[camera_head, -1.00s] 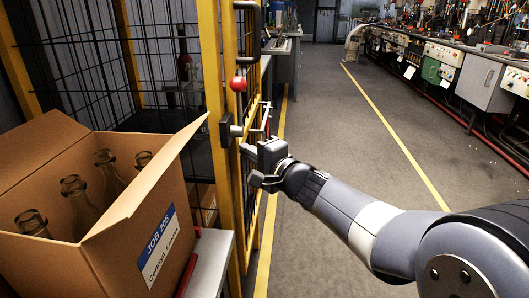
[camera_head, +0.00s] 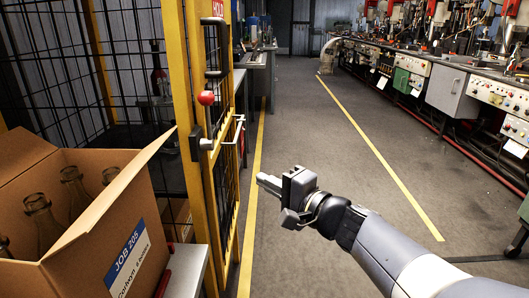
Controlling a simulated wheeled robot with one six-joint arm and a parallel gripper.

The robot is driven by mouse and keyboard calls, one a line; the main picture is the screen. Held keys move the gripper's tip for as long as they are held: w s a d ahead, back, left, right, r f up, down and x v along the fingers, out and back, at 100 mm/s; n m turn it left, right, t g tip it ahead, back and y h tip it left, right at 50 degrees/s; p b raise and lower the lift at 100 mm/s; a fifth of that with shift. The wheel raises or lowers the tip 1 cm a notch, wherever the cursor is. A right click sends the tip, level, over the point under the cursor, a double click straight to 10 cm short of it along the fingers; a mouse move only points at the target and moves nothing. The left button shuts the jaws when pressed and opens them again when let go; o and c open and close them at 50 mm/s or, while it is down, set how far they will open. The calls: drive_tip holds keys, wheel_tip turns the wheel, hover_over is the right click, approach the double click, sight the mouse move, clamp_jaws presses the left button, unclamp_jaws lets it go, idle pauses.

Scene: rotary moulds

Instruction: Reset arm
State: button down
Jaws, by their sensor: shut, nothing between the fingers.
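My gripper (camera_head: 266,182) is in the middle of the head view, over the grey floor, pointing left toward the yellow cage frame (camera_head: 188,100). It is shut and empty. A clear gap lies between it and the cage door's latch, which has a red ball knob (camera_head: 206,98) and a metal handle (camera_head: 238,130). My arm reaches in from the lower right, low and stretched out to the gripper.
An open cardboard box (camera_head: 92,245) marked JOB 205 holds several glass bottles at the left, on a metal surface (camera_head: 188,268). Workbenches with machines (camera_head: 455,92) line the right. The grey floor between the yellow lines (camera_head: 370,140) is clear.

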approach(210, 160)
drive_tip(key=w+d+x, duration=0.1)
drive_tip(key=x, duration=0.5)
drive_tip(key=shift+s+a, duration=0.15)
drive_tip(key=shift+a, duration=0.45)
drive_tip(key=shift+s+d+f, duration=0.1)
